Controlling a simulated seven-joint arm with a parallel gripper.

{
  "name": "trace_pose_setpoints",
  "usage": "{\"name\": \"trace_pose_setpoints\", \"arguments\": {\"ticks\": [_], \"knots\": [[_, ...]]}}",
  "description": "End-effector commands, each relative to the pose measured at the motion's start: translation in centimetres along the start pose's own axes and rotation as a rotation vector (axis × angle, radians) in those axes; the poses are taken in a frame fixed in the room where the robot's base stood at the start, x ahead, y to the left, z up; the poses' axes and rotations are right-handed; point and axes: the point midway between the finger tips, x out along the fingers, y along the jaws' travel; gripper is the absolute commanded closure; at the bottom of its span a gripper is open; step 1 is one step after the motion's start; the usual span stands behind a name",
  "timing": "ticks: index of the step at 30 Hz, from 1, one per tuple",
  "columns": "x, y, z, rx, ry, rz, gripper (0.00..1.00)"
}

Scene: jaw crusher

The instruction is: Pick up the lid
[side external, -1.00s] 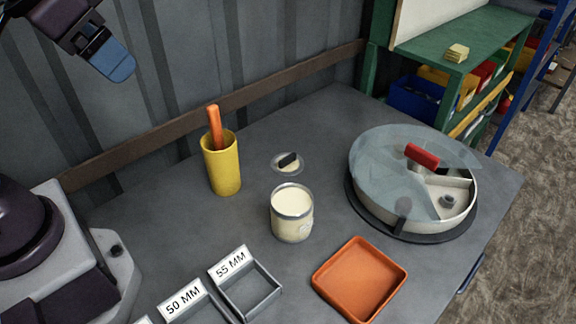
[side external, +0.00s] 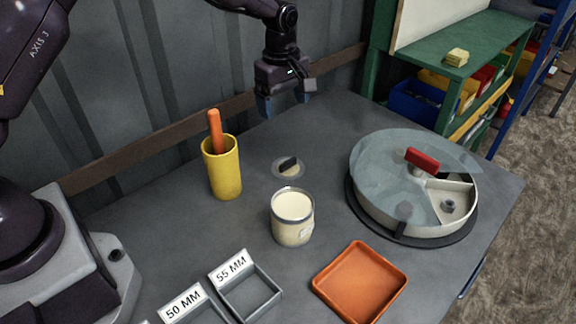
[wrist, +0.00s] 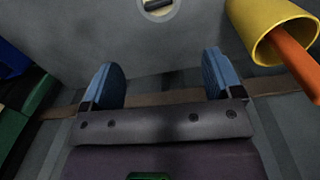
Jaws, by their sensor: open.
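A small round clear lid with a dark handle (side external: 288,166) lies flat on the grey table behind a glass jar of cream-coloured contents (side external: 293,220). The lid also shows, partly cut off, at the top edge of the wrist view (wrist: 158,6). My gripper (side external: 284,102) is open and empty, with blue fingertips pointing down. It is above the back of the table, apart from the lid and behind it. In the wrist view my gripper (wrist: 160,78) has nothing between its fingers.
A yellow cup (side external: 224,170) with an orange-handled tool stands left of the lid. A round divided tray (side external: 387,218) with a clear cover and red handle is at right. An orange tray (side external: 360,283) and labelled grey frames (side external: 250,298) lie in front.

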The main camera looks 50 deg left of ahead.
Motion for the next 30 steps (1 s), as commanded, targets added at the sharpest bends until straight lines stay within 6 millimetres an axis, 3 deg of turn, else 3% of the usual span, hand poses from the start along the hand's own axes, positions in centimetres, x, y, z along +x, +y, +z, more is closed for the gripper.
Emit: {"name": "trace_pose_setpoints", "arguments": {"ticks": [1, 3, 8, 16, 26, 30], "knots": [[1.5, 0.4, 0.0, -0.036, 0.001, -0.016, 0.15], [2.8, 0.7, 0.0, -0.075, 0.002, -0.027, 0.15], [4.6, 0.9, 0.0, -0.112, 0.004, -0.038, 0.15], [9.5, 0.6, 0.0, -0.11, 0.003, -0.039, 0.15], [12.4, 0.5, 0.1, -0.11, 0.003, -0.038, 0.15], [14.7, 0.3, 0.2, -0.11, 0.002, -0.04, 0.15]]}}
